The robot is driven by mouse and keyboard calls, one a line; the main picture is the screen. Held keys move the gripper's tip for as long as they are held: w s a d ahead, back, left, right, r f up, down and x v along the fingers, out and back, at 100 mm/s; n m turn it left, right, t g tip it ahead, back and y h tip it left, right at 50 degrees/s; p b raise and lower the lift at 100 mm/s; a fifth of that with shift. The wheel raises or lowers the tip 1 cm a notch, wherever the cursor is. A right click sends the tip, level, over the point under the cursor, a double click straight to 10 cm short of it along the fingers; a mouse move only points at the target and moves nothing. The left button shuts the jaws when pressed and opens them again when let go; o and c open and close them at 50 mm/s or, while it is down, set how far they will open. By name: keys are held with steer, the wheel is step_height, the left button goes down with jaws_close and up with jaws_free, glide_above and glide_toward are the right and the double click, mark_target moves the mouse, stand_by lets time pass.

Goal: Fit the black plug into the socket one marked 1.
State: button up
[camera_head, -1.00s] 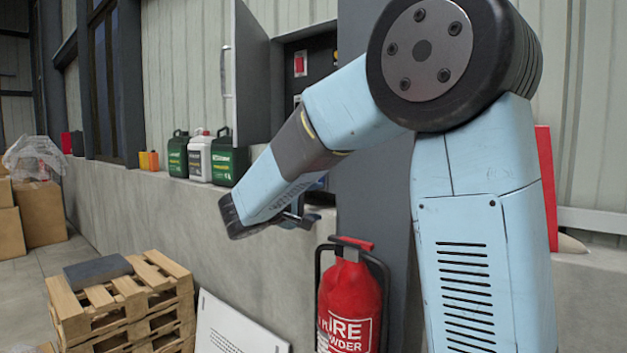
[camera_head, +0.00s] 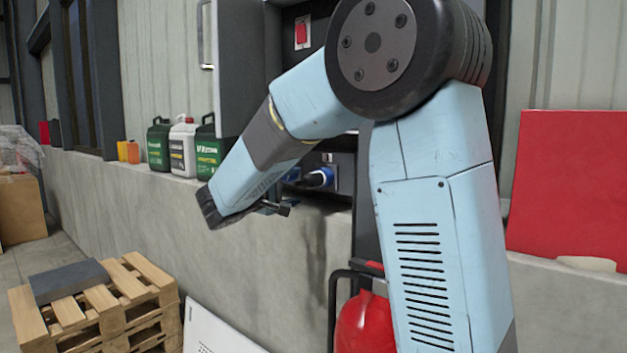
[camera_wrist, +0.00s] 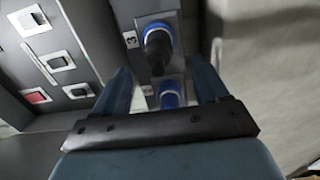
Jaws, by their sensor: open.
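In the wrist view, a black plug (camera_wrist: 158,48) sits in a blue-ringed socket (camera_wrist: 157,28) with a label that looks like 3. A second blue socket (camera_wrist: 171,97) is partly hidden behind my gripper; its label is too small to read. My gripper (camera_wrist: 163,78) is open, with its two fingers apart on either side of the socket column and nothing clearly held between them. In the head view, my gripper (camera_head: 282,207) is in front of the wall ledge, below and left of the plug (camera_head: 318,178) and the blue socket (camera_head: 293,175). I cannot make out a socket marked 1.
The open cabinet door (camera_head: 240,75) stands left of the sockets. Canisters (camera_head: 183,150) stand on the concrete ledge (camera_head: 130,195). A fire extinguisher (camera_head: 365,325), a white board (camera_head: 215,330) and pallets (camera_head: 85,315) are below. A red panel (camera_head: 570,185) is at right. Switches (camera_wrist: 60,62) line the cabinet.

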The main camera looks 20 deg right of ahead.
mark_target(311, 181)
steer(key=shift+d, duration=0.1)
steer(key=shift+x, duration=4.35)
steer(key=shift+r, duration=0.1)
jaws_close()
steer(key=shift+v, duration=3)
